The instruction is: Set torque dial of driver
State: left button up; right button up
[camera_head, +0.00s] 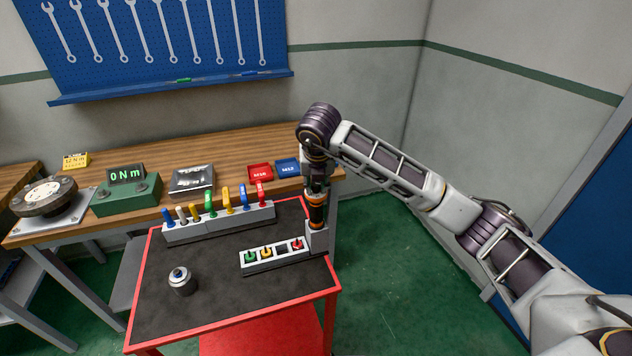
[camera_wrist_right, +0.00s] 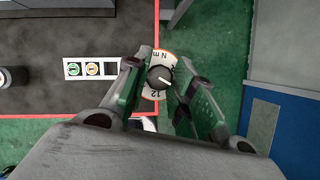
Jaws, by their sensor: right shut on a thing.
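The driver (camera_head: 317,212), with an orange and black handle, stands upright in a grey block at the right edge of the cart. In the right wrist view its black torque dial (camera_wrist_right: 160,77) shows end-on, with a white pointer mark aimed right and slightly down. A white and orange ring (camera_wrist_right: 152,94) around it carries a "12" and other partly hidden marks. My right gripper (camera_head: 316,182) is over the top of the driver; in the wrist view its fingers (camera_wrist_right: 158,80) sit on both sides of the dial, shut on it. My left gripper is out of view.
On the cart (camera_head: 220,255) stand a white bit holder (camera_head: 262,265) with coloured pieces, a rack of coloured handles (camera_head: 190,233) and a round metal part (camera_head: 180,284). A torque display (camera_head: 127,175) reading "0 Nm" stands on the bench behind. The cart's front middle is clear.

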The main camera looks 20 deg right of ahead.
dwell(0.6)
jog(key=o, duration=1)
jog(key=shift+o, duration=0.2)
jog(key=v, duration=1.2)
